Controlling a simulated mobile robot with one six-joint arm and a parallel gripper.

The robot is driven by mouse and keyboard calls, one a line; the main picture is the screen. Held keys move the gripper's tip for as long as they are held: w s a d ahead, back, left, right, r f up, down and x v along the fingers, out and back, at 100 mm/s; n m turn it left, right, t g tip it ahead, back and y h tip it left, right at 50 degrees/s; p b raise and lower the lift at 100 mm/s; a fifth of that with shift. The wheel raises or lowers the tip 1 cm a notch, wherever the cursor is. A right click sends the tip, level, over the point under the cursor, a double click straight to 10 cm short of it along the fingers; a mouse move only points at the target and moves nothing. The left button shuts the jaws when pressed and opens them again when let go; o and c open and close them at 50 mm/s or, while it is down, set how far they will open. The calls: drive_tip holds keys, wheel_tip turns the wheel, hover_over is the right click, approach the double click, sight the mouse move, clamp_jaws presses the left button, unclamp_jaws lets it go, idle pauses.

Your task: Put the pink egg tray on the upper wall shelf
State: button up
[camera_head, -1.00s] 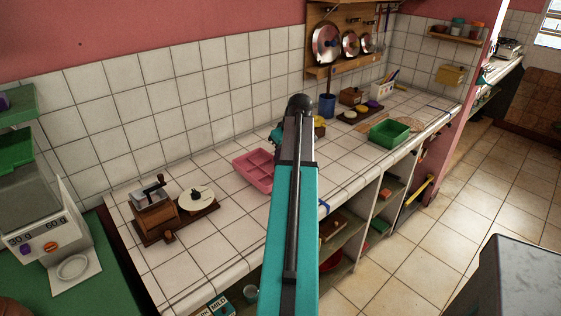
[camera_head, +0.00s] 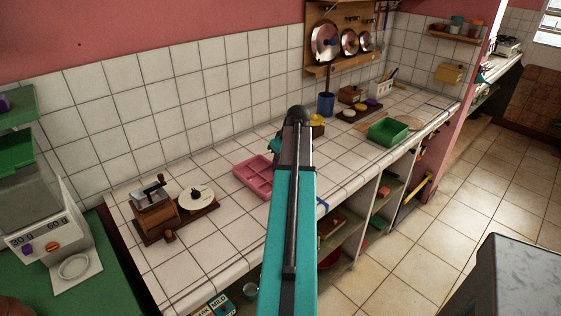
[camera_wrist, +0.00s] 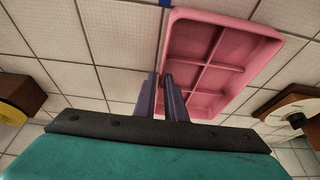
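The pink egg tray (camera_head: 256,177) lies on the white tiled counter, left of my arm in the head view. In the wrist view the tray (camera_wrist: 215,55) fills the upper right, with its dividers visible. My gripper (camera_wrist: 160,76) has its two purple fingers close together at the tray's left rim, with a narrow gap between them. I cannot tell whether they touch or hold the rim. In the head view my arm hides the fingers. A wooden wall shelf (camera_head: 457,37) at the upper right carries several small pots.
A wooden grinder (camera_head: 153,204) and a round white piece on a wooden board (camera_head: 197,202) stand left of the tray. Bare counter surrounds the pink tray.

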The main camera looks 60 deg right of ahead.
drive_tip(key=shift+o, duration=0.9)
drive_tip(key=shift+r, duration=0.1)
drive_tip(key=shift+r, duration=0.15)
drive_tip(key=b+v, duration=0.1)
drive_tip(key=v, duration=1.1)
drive_tip(key=shift+b, duration=0.4)
drive_tip(key=shift+o, duration=0.5)
drive_tip(key=shift+a, duration=0.1)
